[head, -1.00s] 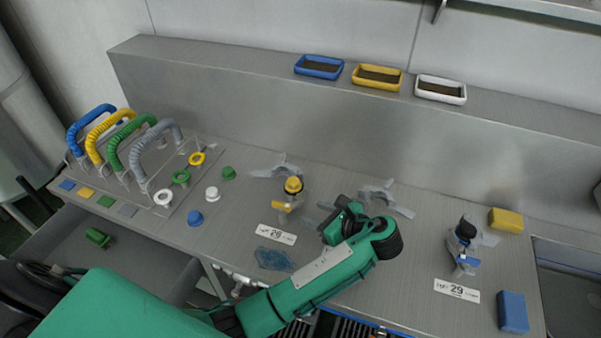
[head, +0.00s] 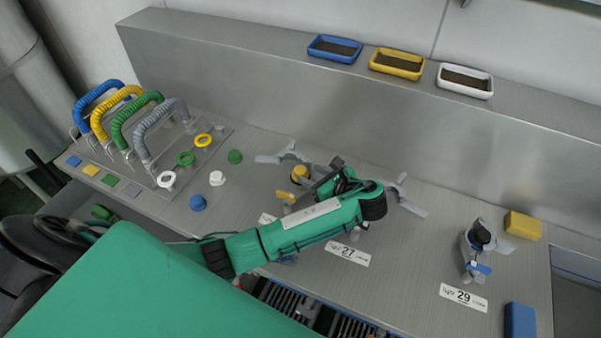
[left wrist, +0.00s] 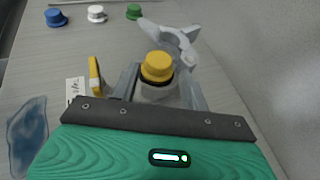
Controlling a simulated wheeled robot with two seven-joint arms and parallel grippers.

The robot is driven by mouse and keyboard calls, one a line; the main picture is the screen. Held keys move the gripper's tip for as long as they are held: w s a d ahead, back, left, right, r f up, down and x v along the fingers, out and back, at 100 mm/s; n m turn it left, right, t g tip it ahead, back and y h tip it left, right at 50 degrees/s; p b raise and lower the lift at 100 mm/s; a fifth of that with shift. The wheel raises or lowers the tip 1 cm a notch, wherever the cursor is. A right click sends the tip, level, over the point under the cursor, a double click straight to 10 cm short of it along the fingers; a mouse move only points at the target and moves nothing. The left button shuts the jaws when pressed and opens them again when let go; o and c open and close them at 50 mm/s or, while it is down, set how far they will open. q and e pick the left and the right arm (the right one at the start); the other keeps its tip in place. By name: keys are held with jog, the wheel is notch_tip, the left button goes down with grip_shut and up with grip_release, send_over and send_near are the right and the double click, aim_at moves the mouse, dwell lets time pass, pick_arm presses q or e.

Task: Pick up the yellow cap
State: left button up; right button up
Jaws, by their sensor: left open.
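The yellow cap (head: 299,173) sits on top of a grey fitting with a yellow lever, behind the front edge of the bench. In the left wrist view the yellow cap (left wrist: 157,66) is upright on a clear or grey neck. My left gripper (head: 316,180) is open beside the cap in the head view. In the left wrist view its two grey fingers stand apart, one to the left and one to the right of the cap and neck. I cannot tell whether either finger touches. My right gripper is not in view.
Loose blue (head: 198,202), white (head: 217,178) and green (head: 235,156) caps stand to the left. A grey fitting with a dark top (head: 480,236) stands at right, near yellow (head: 523,225) and blue (head: 519,320) blocks. Trays (head: 397,63) line the ledge behind.

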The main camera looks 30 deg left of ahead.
aim_at(303, 172)
pick_arm(q)
jog(key=shift+a, duration=0.2)
jog(key=p+x, duration=0.1)
jog(key=x, duration=0.3)
jog(key=shift+a+p, duration=0.25)
jog(key=shift+p, duration=0.15)
jog(key=shift+w+a+f, duration=0.1)
jog(key=shift+a+f, duration=0.1)
jog(key=c, duration=0.8)
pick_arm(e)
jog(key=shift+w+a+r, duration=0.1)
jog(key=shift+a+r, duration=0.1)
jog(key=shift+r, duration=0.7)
